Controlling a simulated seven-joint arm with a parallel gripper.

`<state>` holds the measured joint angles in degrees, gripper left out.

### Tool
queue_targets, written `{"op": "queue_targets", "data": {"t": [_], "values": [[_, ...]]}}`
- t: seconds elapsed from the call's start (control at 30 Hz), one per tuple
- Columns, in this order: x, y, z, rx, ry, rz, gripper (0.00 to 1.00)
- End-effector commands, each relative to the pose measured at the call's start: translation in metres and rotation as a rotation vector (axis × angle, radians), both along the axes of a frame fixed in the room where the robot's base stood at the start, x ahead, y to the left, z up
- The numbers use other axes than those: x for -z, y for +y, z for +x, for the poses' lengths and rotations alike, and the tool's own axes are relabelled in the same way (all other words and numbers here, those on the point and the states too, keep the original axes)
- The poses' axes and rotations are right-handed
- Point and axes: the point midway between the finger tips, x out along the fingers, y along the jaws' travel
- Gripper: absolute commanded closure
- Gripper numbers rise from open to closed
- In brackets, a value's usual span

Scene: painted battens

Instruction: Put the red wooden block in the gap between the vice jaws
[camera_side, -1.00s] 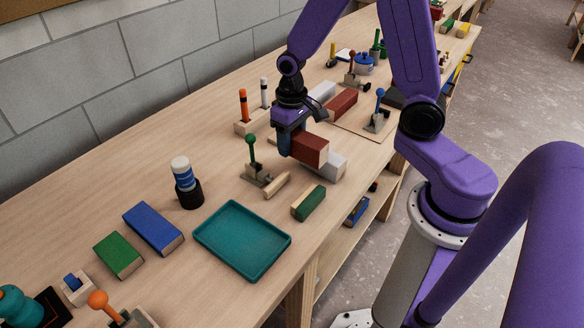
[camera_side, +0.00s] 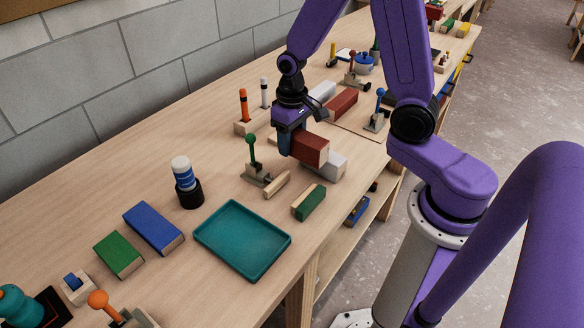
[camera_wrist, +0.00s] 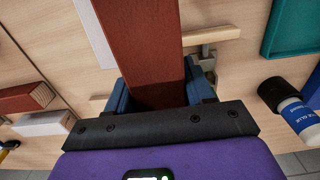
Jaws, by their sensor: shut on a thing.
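My gripper (camera_side: 290,137) is shut on a long red wooden block (camera_side: 310,149). In the wrist view the red block (camera_wrist: 142,42) lies between the blue fingers of my gripper (camera_wrist: 160,92) and reaches away to the top edge. A pale grey-white block (camera_side: 333,166) is close along one side of the held block; it also shows in the wrist view (camera_wrist: 96,32). I cannot tell whether they touch, or whether the red block is clear of the bench. I cannot make out with certainty which parts are the vice jaws; the gripper and red block hide some of that spot.
A green-handled clamp (camera_side: 256,172), a wooden strip (camera_side: 277,185) and a green block (camera_side: 309,203) are near my gripper. Another red block (camera_side: 341,104) and a white block (camera_side: 322,92) lie behind. A teal tray (camera_side: 205,240) and a bottle (camera_side: 184,172) stand front left.

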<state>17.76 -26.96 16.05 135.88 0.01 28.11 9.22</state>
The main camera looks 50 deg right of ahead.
Motion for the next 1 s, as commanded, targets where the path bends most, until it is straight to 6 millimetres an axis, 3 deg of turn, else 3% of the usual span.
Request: {"op": "queue_targets", "data": {"t": [0.43, 0.57, 0.77, 1.0], "values": [[0.0, 0.0, 0.001, 0.006, -0.001, 0.0, 0.83], [-0.003, -0.008, 0.005, 0.085, -0.003, 0.0, 0.83], [-0.016, -0.044, 0.019, 0.457, -0.005, 0.001, 0.83], [-0.037, -0.104, 0.029, 1.037, -0.004, 0.0, 0.83]]}}
